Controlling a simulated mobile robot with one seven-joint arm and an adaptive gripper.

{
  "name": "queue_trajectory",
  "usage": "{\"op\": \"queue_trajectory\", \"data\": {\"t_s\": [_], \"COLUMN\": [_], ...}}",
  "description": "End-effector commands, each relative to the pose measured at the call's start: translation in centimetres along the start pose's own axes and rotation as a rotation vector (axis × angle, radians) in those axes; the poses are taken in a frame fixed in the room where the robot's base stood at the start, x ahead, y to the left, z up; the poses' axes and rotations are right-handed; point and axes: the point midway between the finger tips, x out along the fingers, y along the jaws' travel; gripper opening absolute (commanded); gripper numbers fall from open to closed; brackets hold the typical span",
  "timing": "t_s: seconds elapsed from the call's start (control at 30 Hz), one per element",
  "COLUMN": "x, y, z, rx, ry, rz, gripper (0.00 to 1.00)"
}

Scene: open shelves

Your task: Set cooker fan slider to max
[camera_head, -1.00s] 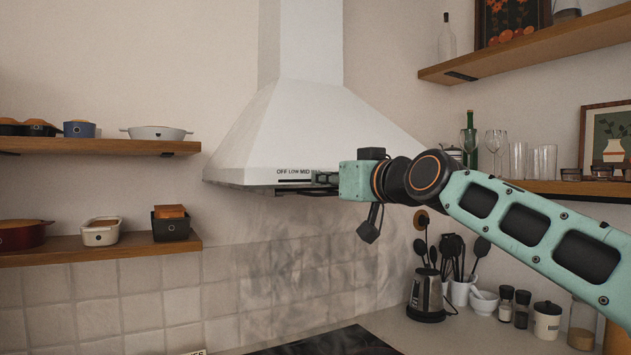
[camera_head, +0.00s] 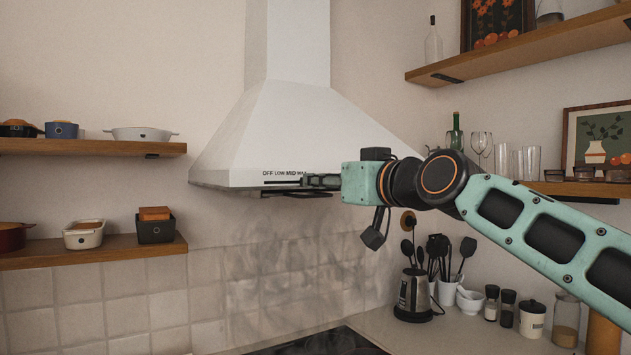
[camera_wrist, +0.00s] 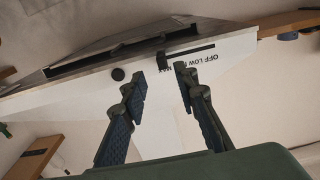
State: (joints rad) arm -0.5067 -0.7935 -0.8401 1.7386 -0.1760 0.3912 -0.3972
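The white cooker hood (camera_head: 270,130) hangs on the wall. Its front edge carries the label OFF, LOW, MID, MAX (camera_head: 284,173) above a thin dark slot (camera_head: 278,182). My gripper (camera_head: 306,182) is at the label's MAX end and hides the slot's right end in the head view. In the wrist view the hood appears turned over, and the slot (camera_wrist: 195,51) runs under the fingers' far side. A small black slider knob (camera_wrist: 162,61) appears at the slot's MAX end. My open gripper (camera_wrist: 160,77) has one finger on each side of it; contact cannot be told.
A round black knob (camera_wrist: 117,74) sits on the hood edge beside the slot. Wooden shelves with pots (camera_head: 90,147) are at left, shelves with glassware (camera_head: 560,187) at right.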

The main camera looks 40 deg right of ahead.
Motion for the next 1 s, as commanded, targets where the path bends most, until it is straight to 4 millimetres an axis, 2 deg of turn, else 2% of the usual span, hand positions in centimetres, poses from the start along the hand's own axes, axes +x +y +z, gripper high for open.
{"op": "queue_trajectory", "data": {"t_s": [0.03, 0.2, 0.4, 0.57, 1.0], "x": [-1.2, -4.7, -7.3, -8.0, -8.0], "y": [0.2, 0.2, 0.1, 0.0, 0.0], "z": [0.0, 0.0, 0.0, 0.0, 0.0], "rx": [0.001, 0.001, -0.001, -0.001, -0.001], "ry": [0.003, 0.003, 0.002, 0.0, 0.0], "rz": [0.004, 0.003, 0.002, 0.001, 0.001], "gripper": [0.28, 0.28, 0.28, 0.28, 0.28]}}
